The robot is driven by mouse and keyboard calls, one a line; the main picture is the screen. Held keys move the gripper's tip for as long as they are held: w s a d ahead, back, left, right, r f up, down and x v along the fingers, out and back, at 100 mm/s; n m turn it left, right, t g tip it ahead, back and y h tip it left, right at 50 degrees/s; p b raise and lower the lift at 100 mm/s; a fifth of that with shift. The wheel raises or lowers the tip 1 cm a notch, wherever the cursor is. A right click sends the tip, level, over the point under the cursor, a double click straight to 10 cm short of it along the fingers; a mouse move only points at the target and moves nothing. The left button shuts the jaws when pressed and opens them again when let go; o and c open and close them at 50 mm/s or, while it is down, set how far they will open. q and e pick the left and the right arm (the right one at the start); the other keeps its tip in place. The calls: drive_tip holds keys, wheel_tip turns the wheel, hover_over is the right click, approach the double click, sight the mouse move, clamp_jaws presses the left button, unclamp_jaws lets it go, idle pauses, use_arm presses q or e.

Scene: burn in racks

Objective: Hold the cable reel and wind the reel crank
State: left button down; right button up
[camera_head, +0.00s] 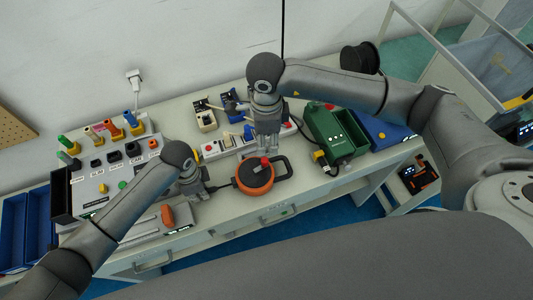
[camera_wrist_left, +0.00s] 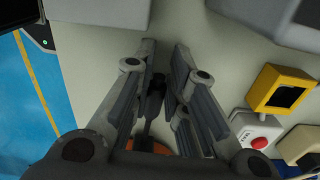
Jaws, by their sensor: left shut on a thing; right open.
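The orange cable reel (camera_head: 257,190) lies on the light table near its front edge, with a black loop on its right side. A red crank knob (camera_head: 264,161) stands on its top face. My left gripper (camera_head: 197,190) is at the reel's left, shut on a dark part that reaches toward it. In the left wrist view the left fingers (camera_wrist_left: 155,75) flank this dark part (camera_wrist_left: 152,100), with a little of the orange reel (camera_wrist_left: 150,147) below. My right gripper (camera_head: 267,150) points down, open, just above and behind the knob; contact cannot be told.
A green device (camera_head: 338,130) and a blue box (camera_head: 382,133) stand to the right. A grey panel with coloured plugs (camera_head: 112,165) is at the left. Switch boxes (camera_head: 213,148) sit behind. An orange-handled tool (camera_head: 167,216) lies at front left.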

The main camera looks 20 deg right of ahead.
sight(265, 159)
drive_tip(key=shift+m, duration=0.9)
drive_tip(key=f, duration=1.2)
drive_tip(key=shift+w+a, duration=0.1)
drive_tip(key=shift+a, duration=0.1)
clamp_jaws()
